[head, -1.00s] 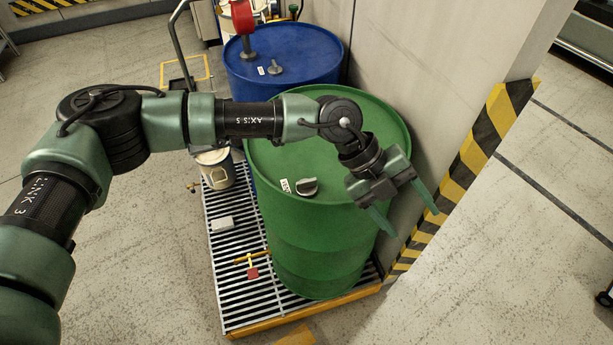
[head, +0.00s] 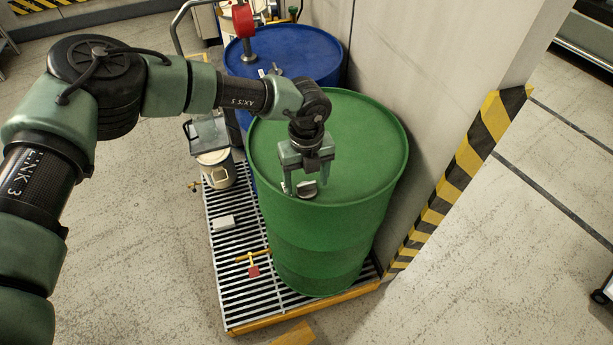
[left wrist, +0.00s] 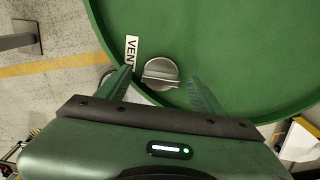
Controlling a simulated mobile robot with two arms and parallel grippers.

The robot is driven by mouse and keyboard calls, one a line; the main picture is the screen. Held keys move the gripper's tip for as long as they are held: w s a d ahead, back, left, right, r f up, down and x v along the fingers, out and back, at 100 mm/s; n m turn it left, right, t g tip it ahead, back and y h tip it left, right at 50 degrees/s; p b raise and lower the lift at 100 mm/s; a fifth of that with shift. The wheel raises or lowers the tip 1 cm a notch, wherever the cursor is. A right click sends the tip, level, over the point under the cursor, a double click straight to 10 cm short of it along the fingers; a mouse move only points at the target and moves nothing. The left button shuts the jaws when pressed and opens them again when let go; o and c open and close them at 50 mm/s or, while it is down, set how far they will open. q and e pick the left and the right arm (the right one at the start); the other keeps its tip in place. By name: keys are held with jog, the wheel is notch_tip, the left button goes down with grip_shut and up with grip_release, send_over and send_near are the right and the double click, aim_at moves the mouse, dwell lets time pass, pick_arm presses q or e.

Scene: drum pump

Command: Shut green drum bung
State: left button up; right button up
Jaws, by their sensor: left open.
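The green drum (head: 365,165) stands upright on a slatted pallet against the wall. Its bung (head: 307,191) is a round grey cap with a raised grip bar, near the front edge of the drum's top. My left gripper (head: 306,186) points down at the bung, its fingers open on either side. In the left wrist view the bung (left wrist: 160,74) lies between and just beyond the open fingertips, with nothing gripped. A white VENT label (left wrist: 131,52) is left of it. Whether the fingertips touch the lid is unclear. My right gripper is not in view.
A blue drum (head: 300,50) with a red-topped pump (head: 243,18) stands behind. A small pail (head: 216,168) and a yellow-handled valve (head: 252,258) are left of the green drum. A striped wall corner (head: 470,150) stands close on the right.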

pick_arm(q)
jog(key=shift+f, duration=0.2)
jog(key=c, duration=1.4)
jog(key=shift+o, duration=0.2)
jog(key=shift+f+m+b, duration=0.1)
jog(key=shift+m+b, duration=0.3)
jog(key=shift+b, duration=0.3)
jog(key=m+b, duration=1.1)
jog(key=b, duration=0.2)
jog(key=shift+d+f, duration=0.1)
jog(key=m+b, duration=0.2)
jog(key=m, duration=0.1)
jog(key=shift+m, duration=0.3)
jog(key=shift+r+m+b, duration=0.25)
jog(key=shift+m+b, duration=0.6)
jog(key=shift+m, duration=0.35)
jog(key=o, duration=1.4)
jog(key=shift+c, duration=0.2)
